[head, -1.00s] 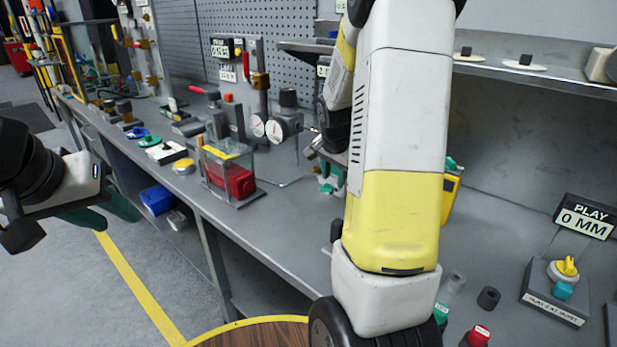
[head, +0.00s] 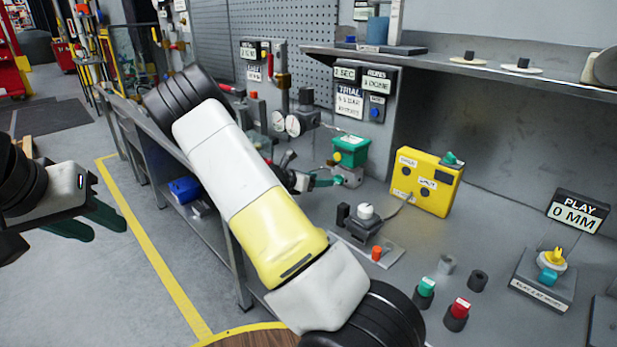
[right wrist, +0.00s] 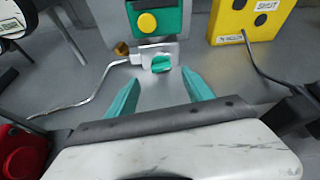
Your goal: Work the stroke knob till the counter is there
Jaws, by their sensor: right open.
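In the right wrist view a small teal knob (right wrist: 161,63) sits on a pale metal bracket below a green actuator box (right wrist: 158,18) with a yellow button. My right gripper (right wrist: 161,80) is open and empty, its teal fingertips just short of the knob and either side of it. In the head view my right gripper (head: 325,181) is beside the green box (head: 350,150) and mostly hides the knob. A grey panel (head: 362,92) behind has TRIAL and several small displays; one seems to read 0 DONE. My left gripper (head: 98,222) is open and empty off the bench's left side.
A yellow box (head: 425,182) with buttons and a teal knob on top stands to the right, with a cable. A white-topped dial block (head: 365,222), red and green buttons (head: 457,312) and a PLAY 0 MM sign (head: 577,212) are nearer.

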